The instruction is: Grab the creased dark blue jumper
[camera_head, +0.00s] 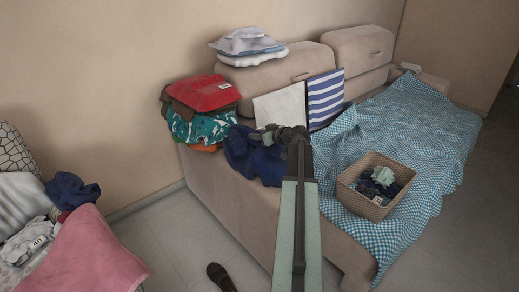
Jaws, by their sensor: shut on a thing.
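A creased dark blue jumper (250,158) lies bunched on the near arm of the beige sofa, beside a pile of clothes. My gripper (268,134) is at the jumper's upper right side, at the end of my outstretched arm. It is shut on the jumper, though the fingertips are small and partly lost against the dark cloth. The jumper still rests against the sofa. A second dark blue garment (72,191) lies on the laundry pile at the far left, apart from my gripper.
The sofa (230,208) carries a pile with a red folded garment (205,93), a striped cloth (325,98), and a checked blanket (425,130) under a wicker basket (367,204). A pink cloth (85,255) lies at left. A dark shoe (220,277) is on the tiled floor.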

